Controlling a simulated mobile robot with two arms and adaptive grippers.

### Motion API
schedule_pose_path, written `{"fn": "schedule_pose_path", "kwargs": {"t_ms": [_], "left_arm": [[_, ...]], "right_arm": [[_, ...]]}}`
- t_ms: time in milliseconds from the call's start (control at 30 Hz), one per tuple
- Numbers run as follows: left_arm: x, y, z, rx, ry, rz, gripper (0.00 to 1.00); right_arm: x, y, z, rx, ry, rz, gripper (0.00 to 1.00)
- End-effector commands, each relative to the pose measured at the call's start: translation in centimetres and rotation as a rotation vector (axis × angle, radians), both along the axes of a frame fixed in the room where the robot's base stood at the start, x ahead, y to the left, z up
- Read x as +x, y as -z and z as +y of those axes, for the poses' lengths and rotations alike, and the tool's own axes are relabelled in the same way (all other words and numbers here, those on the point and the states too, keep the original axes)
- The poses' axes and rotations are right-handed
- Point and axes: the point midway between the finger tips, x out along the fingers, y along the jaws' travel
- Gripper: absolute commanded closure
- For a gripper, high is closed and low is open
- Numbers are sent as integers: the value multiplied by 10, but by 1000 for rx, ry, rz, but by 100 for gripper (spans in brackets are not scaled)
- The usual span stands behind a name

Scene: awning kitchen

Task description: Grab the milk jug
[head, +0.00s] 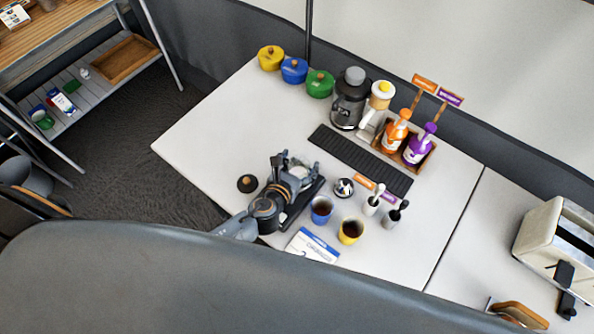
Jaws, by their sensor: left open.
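My left gripper (287,164) reaches in from the lower left over the front of the white table. It is open, with its fingers pointing towards the back of the table. A pale, shiny rounded thing (299,170), which looks like the milk jug, shows at the fingertips, partly hidden by the gripper. I cannot tell whether the fingers touch it or stand around it. A dark flat tray or base (301,208) lies under and beside the gripper. My right gripper is not in view.
A blue cup (321,210), a yellow cup (350,231) and a small black-and-white round item (343,187) stand just right of the gripper. A dark round item (247,184) lies left. A black slotted mat (360,160) is behind. The table's left part is clear.

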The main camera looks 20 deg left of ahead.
Motion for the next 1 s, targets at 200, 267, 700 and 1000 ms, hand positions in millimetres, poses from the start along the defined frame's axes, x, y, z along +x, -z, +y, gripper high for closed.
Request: {"fn": "schedule_pose_path", "kwargs": {"t_ms": [200,267,700,1000], "left_arm": [[0,0,0,0,0,0,71],[0,0,0,1,0,1,72],[-1,1,0,2,-1,2,78],[0,0,0,1,-1,1,79]], "right_arm": [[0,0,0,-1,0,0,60],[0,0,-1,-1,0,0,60],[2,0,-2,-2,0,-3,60],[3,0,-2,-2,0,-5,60]]}}
